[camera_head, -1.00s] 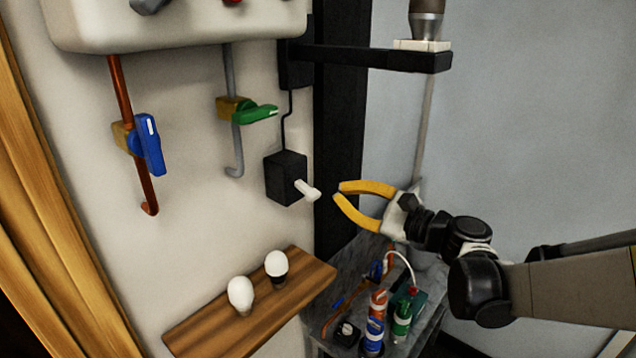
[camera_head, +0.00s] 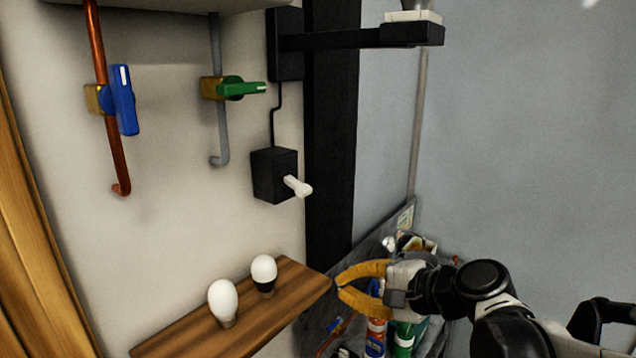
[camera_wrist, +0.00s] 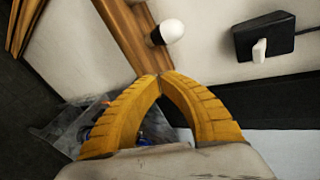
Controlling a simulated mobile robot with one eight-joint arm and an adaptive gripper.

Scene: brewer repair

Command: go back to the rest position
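My gripper (camera_head: 339,285) has yellow fingers and hangs to the right of the wooden shelf's end, in front of the bottles. In the wrist view its fingertips (camera_wrist: 159,76) meet, with nothing between them. The wooden shelf (camera_head: 190,342) on the wall carries two white bulbs, one (camera_head: 223,301) nearer and one (camera_head: 264,270) with a dark base. One bulb also shows in the wrist view (camera_wrist: 171,31).
A black switch box (camera_head: 268,174) with a white lever is on the wall. A blue-handled valve (camera_head: 125,100) and a green-handled valve (camera_head: 240,89) sit on pipes. A black bracket (camera_head: 350,37) juts out above. A low table below holds bottles (camera_head: 376,336).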

